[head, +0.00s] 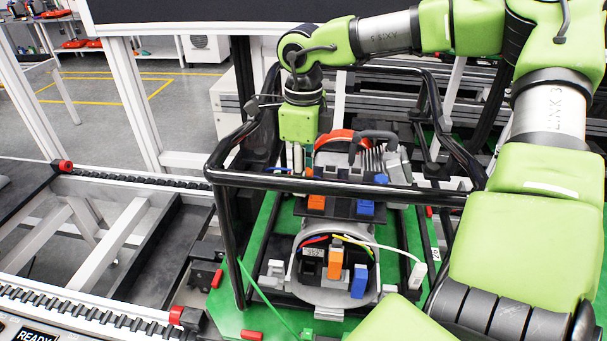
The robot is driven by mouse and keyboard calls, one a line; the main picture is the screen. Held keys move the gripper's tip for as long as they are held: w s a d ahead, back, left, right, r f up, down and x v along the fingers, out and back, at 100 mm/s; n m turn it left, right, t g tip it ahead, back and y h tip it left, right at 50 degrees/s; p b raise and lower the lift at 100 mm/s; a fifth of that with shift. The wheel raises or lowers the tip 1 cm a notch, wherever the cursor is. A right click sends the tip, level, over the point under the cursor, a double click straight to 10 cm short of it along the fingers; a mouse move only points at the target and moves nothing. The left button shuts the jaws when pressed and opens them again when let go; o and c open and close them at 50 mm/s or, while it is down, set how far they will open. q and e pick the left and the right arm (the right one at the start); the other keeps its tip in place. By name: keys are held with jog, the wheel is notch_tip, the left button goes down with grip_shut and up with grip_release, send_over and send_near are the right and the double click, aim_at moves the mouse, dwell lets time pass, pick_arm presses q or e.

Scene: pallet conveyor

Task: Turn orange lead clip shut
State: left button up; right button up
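Two orange clips show in the head view. The front orange clip (335,264) stands upright inside the grey round housing (319,296), beside a blue clip (359,282). The rear orange clip (316,202) sits on a dark plate further back, with another blue clip (366,208) to its right. I cannot tell which orange clip is the task's. My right gripper (298,160) points down just behind the black frame bar, above and left of the rear orange clip. Its fingertips are small and partly hidden by the bar. My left gripper is not in view.
A black tubular frame (330,184) surrounds the parts on a green pallet (232,312). A white lead (395,250) ends in a pale connector at the right. Red, blue and yellow wires lie in the housing. The conveyor rail (130,183) runs left.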

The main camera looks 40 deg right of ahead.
grip_shut()
jog(key=shift+f+n+b, duration=0.1)
jog(key=shift+n+b, duration=0.4)
jog(key=shift+b, duration=0.1)
jog(key=shift+n, duration=0.3)
jog(key=shift+o, duration=2.3)
grip_release()
notch_tip(320, 180, up, 12)
